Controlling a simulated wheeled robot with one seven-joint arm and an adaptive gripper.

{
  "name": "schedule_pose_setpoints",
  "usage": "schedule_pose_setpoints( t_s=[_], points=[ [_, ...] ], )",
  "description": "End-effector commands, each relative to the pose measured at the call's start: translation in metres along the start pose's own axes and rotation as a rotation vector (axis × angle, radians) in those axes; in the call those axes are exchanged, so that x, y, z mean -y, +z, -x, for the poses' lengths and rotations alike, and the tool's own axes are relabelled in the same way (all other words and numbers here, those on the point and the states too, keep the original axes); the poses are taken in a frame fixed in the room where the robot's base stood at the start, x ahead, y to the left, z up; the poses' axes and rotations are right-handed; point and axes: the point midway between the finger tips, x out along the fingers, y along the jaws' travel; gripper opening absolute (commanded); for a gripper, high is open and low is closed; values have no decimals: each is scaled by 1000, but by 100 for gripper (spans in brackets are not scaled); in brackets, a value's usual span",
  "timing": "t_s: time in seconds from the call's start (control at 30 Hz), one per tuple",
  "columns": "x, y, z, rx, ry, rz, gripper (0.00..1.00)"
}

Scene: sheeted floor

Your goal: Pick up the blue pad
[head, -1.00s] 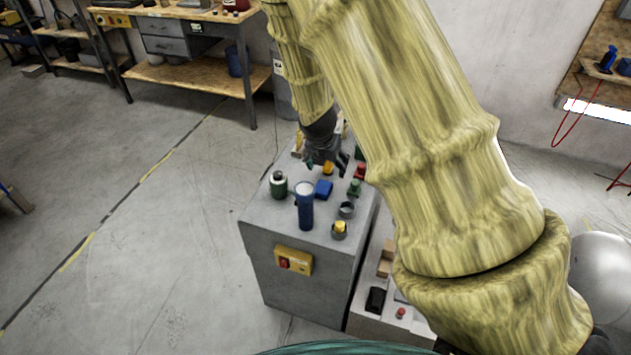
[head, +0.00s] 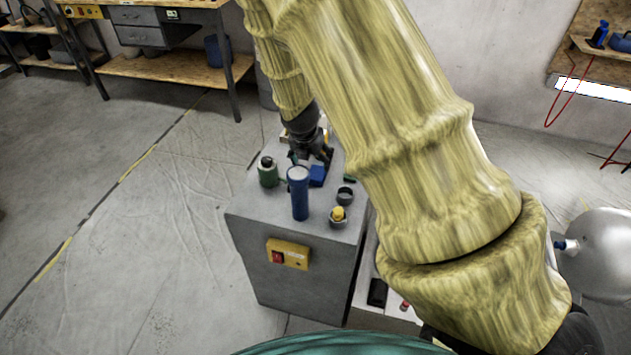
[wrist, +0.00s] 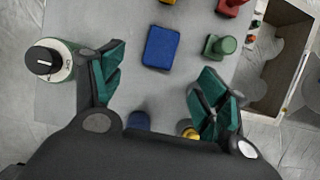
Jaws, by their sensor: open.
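The blue pad (wrist: 161,47) is a small flat block lying on the grey top of a cabinet (head: 262,205). In the wrist view it lies ahead of my fingertips, midway between them. In the head view the blue pad (head: 317,176) shows just in front of my gripper (head: 310,160), partly overlapped by it. My gripper (wrist: 158,80) also shows in the wrist view with its green-padded fingers spread wide and nothing between them. I cannot tell its exact height above the cabinet top.
A green-and-white cylinder with a black knob (wrist: 48,62) stands left of my gripper. A tall blue cylinder (head: 299,195), a grey ring (head: 345,195) and a yellow piece in a cup (head: 338,216) stand nearer. A green block (wrist: 220,46) and a red block (wrist: 231,7) lie right of the pad.

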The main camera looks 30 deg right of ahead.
Motion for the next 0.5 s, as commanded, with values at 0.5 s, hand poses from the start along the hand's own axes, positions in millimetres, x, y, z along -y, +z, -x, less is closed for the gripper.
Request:
schedule_pose_setpoints(
  t_s=[0.5],
  points=[
    [-1,-1,-47,-1,0,2,74]
  ],
)
